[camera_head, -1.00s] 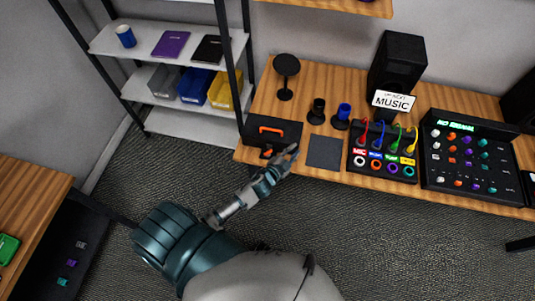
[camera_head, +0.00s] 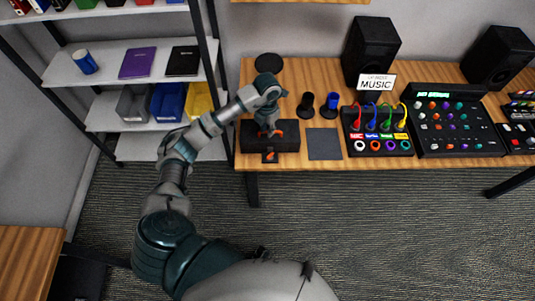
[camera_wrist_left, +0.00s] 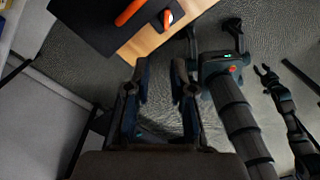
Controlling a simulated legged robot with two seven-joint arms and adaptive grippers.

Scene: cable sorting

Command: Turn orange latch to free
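The black box (camera_head: 250,137) sits at the left end of the wooden desk, with an orange handle bar on top that my gripper partly hides in the head view. The orange latch (camera_head: 270,156) is a small piece on the box's front edge. In the left wrist view the orange handle (camera_wrist_left: 130,12) and the orange latch (camera_wrist_left: 167,18) show at the top. My left gripper (camera_head: 272,131) is over the box, pointing down; in the wrist view its two fingers (camera_wrist_left: 160,80) are apart with nothing between them. My right gripper (camera_wrist_left: 264,74) shows small at the right, fingers apart.
A dark square pad (camera_head: 324,144) lies right of the box. Two small stands, black (camera_head: 306,105) and blue (camera_head: 331,104), stand behind it. The cable panel (camera_head: 377,145) is further right. A shelf (camera_head: 150,72) with bins stands at the left.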

